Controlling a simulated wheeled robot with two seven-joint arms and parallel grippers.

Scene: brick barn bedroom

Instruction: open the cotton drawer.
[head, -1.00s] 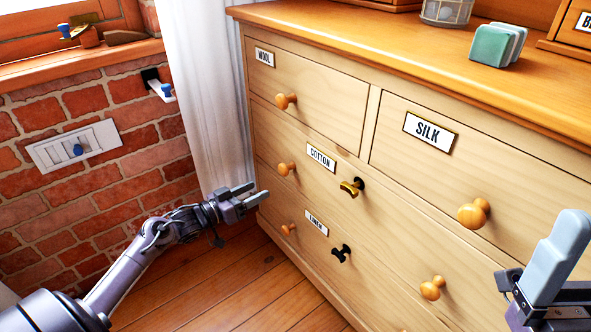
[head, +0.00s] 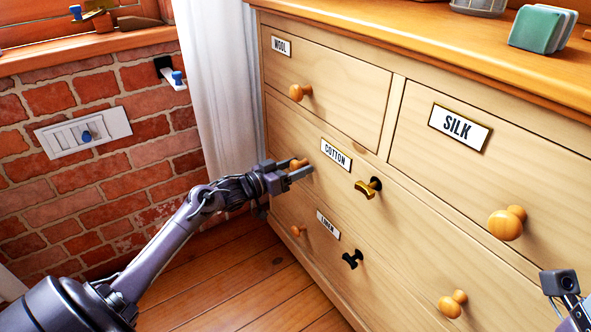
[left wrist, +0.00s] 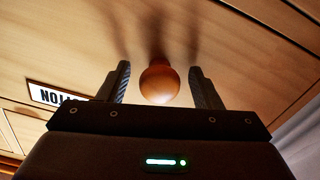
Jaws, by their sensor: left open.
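The cotton drawer (head: 408,222) is the wide middle drawer of the wooden dresser, with a COTTON label (head: 336,154). It looks closed. Its left round wooden knob (head: 298,165) is partly hidden by my left gripper (head: 300,170). In the left wrist view the knob (left wrist: 159,84) stands between the two open fingers (left wrist: 160,88), with a gap on both sides. A brass and black fitting (head: 369,188) is near the drawer's middle, and another wooden knob (head: 452,304) is at its right. Part of my right arm shows at the lower right; its fingertips are out of frame.
The WOOL drawer (head: 335,90) and SILK drawer (head: 480,170) are above, and the LINEN drawer's label (head: 328,225) is below. A white curtain (head: 220,90) and brick wall (head: 90,195) stand left. The wooden floor (head: 230,280) before the dresser is clear.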

